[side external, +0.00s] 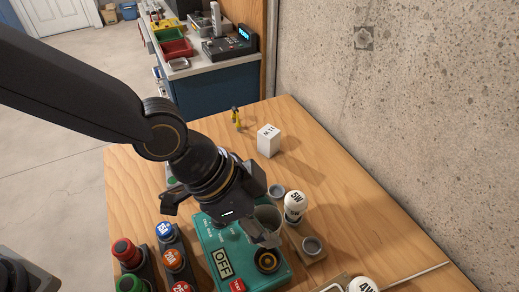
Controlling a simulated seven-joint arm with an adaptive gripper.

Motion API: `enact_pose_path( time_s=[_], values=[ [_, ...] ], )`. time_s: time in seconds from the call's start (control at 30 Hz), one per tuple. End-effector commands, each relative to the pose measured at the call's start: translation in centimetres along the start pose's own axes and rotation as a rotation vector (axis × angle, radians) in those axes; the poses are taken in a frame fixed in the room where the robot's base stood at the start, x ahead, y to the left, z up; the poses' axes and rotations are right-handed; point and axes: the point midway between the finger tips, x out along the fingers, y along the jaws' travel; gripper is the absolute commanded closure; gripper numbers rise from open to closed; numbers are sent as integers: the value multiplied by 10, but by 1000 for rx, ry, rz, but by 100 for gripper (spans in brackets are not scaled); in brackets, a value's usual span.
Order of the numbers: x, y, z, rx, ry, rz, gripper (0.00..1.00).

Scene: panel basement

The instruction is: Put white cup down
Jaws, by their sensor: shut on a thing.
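A pale grey-white cup (269,214) shows beside my gripper (262,226), above the right part of a teal box (215,240) marked OFF. My gripper points down and to the right and is shut on the cup. One fingertip shows in front of the cup's lower part, and the other finger is hidden. The cup's base is hidden, so I cannot tell whether it touches the box.
Red, blue and green buttons (165,230) stand left. A white block (268,140) and small yellow object (236,118) stand farther back. Bare tabletop (345,195) lies toward the concrete wall.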

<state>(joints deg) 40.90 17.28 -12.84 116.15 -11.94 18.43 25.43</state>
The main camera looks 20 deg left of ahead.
Motion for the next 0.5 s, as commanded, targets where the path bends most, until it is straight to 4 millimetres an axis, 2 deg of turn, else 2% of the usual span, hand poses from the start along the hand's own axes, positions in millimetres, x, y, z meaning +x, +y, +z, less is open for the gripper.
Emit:
enact_pose_path(
  time_s=[0.1, 0.23, 0.4, 0.5],
  values=[
    [-23, 33, 3, 137, 4, 76, 72],
    [-44, 52, 6, 205, 2, 113, 72],
    [-58, 43, 4, 176, 0, 98, 72],
    [-56, 33, 2, 156, -2, 92, 72]
  ],
)
